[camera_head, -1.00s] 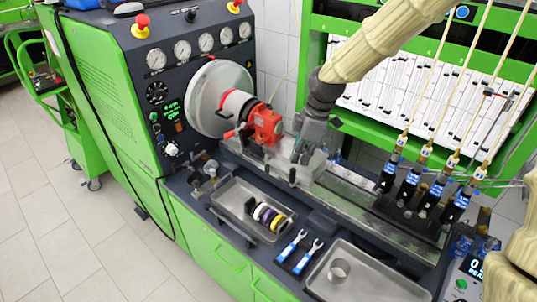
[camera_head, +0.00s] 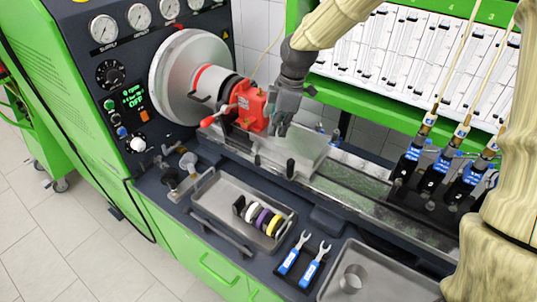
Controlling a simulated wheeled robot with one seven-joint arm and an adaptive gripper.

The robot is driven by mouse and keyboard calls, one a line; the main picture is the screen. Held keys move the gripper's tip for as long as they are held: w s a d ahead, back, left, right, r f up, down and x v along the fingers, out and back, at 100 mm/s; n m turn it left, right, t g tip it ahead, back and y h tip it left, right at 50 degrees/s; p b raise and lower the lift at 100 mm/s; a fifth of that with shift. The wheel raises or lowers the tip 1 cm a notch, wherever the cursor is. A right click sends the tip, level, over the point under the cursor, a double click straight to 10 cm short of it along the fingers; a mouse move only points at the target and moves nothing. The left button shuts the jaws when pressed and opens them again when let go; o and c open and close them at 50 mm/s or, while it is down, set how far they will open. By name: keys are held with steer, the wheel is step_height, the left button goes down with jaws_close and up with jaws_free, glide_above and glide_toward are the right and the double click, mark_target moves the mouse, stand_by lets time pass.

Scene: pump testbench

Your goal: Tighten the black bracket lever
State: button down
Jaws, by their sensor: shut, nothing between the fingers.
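The silver bracket (camera_head: 300,150) sits on the bench rail, right of the red pump (camera_head: 250,105). A black upright lever (camera_head: 290,168) stands at its front edge, and a smaller dark piece (camera_head: 257,160) is to its left. I cannot tell the lever's exact tightness. My gripper (camera_head: 278,129) points down beside the right side of the red pump, above and behind the black lever, apart from it. Its fingers look closed and empty. Whether it touches the pump is unclear.
A red-tipped handle (camera_head: 208,122) sticks out left of the pump. In front are a metal tray with coloured rings (camera_head: 222,205), two blue-handled wrenches (camera_head: 302,260) and another tray (camera_head: 385,280). Black injectors with hoses (camera_head: 435,175) stand on the right.

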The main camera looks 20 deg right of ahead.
mark_target(257, 154)
steer(key=shift+s+a+r, duration=0.1)
steer(key=shift+a, duration=0.05)
steer(key=shift+a+f+p, duration=0.3)
steer(key=shift+f+p, duration=0.3)
steer(key=shift+f, duration=1.05)
steer(key=shift+a+f+p, duration=0.25)
steer(key=shift+f+p, duration=0.4)
steer(key=shift+f, duration=0.95)
steer(key=shift+a+f+p, duration=0.3)
steer(key=shift+f+p, duration=0.3)
steer(key=shift+f, duration=1.05)
